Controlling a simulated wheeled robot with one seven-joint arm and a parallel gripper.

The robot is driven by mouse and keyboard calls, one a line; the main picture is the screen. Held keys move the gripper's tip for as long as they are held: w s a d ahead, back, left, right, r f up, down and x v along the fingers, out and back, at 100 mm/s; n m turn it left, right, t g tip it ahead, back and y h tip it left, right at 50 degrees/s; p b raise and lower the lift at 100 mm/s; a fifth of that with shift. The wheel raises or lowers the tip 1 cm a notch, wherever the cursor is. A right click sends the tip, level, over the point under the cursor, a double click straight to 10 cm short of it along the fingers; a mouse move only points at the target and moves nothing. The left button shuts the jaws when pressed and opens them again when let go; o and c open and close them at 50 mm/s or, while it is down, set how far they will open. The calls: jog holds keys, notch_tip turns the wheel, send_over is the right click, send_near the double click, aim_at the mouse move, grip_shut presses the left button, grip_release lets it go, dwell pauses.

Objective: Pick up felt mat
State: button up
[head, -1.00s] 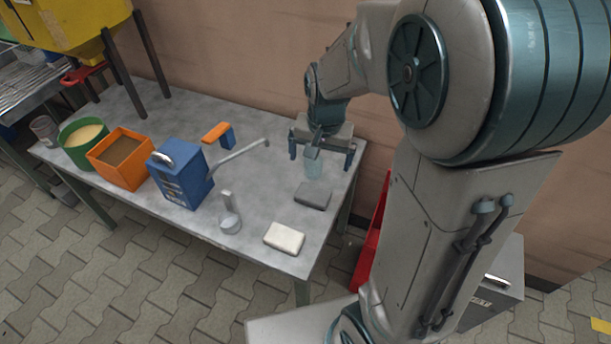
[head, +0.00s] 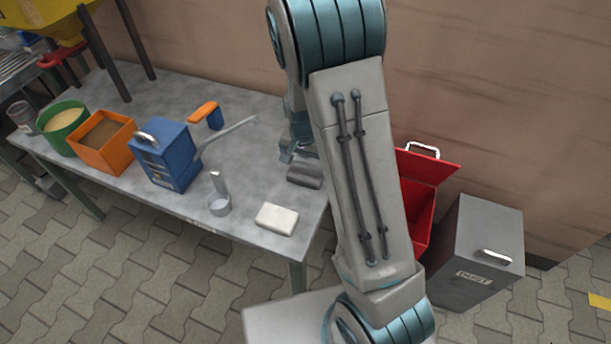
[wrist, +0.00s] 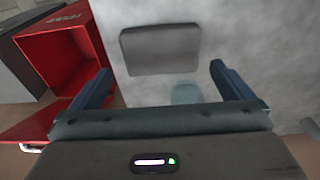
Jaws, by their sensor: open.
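A dark grey, rounded flat pad, which looks like the felt mat (head: 304,175), lies near the right end of the metal table. It also shows in the wrist view (wrist: 160,49), just beyond the fingertips and roughly centred between them. My gripper (wrist: 160,70) is open with nothing held, its two blue fingers spread wide. In the head view my gripper is mostly hidden behind my arm, beside the far side of the pad. A pale blue translucent piece (wrist: 186,93) shows between the fingers, close to the gripper body.
A blue box (head: 167,158), orange bin (head: 104,145) and green tub (head: 64,127) are left. A red open bin (head: 424,205) and grey bin (head: 480,245) stand right of the table.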

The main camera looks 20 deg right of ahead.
aim_at(306, 172)
notch_tip(306, 172, down, 5)
jog(key=shift+w+f+b, duration=0.15)
jog(key=shift+b, duration=0.35)
jog(key=c, duration=0.7)
